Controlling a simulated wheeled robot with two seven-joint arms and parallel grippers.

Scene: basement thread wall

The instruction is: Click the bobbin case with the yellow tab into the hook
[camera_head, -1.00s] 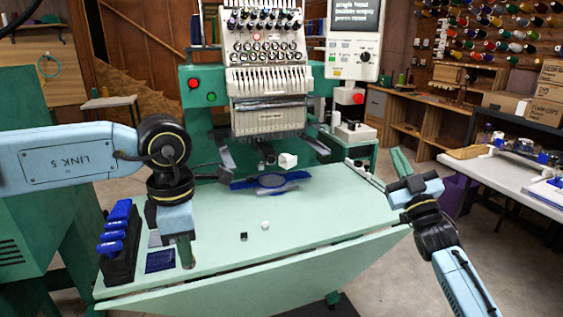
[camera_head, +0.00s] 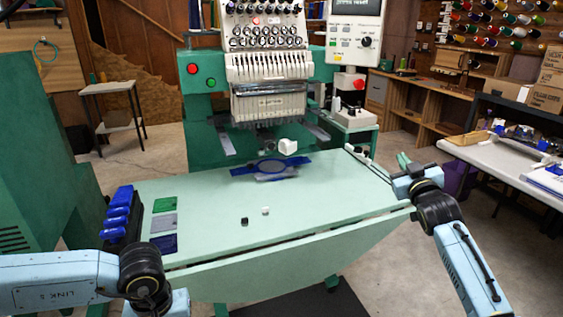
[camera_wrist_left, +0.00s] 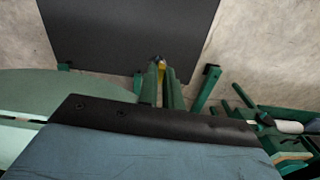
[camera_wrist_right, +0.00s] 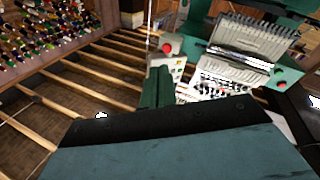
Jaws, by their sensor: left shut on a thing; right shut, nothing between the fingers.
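My left gripper (camera_wrist_left: 161,88) is shut on a small piece with a yellow tab (camera_wrist_left: 161,66), the bobbin case, in the left wrist view. Only its tip shows between the fingers; the rest is hidden. In the head view my left arm is low at the bottom left, with its fingers out of frame. My right gripper (camera_head: 404,162) is shut and empty beside the table's right end; its fingers also show in the right wrist view (camera_wrist_right: 157,88). The embroidery machine (camera_head: 270,105) stands behind the table. I cannot make out the hook in its shadowed underside.
The pale green table (camera_head: 310,205) carries a green mat (camera_head: 164,205), a grey mat (camera_head: 163,223) and a blue mat (camera_head: 164,243). A black rack with blue pieces (camera_head: 119,216) stands left. A blue hoop (camera_head: 270,168), a black cube (camera_head: 244,221) and a white cube (camera_head: 265,210) lie right of them.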

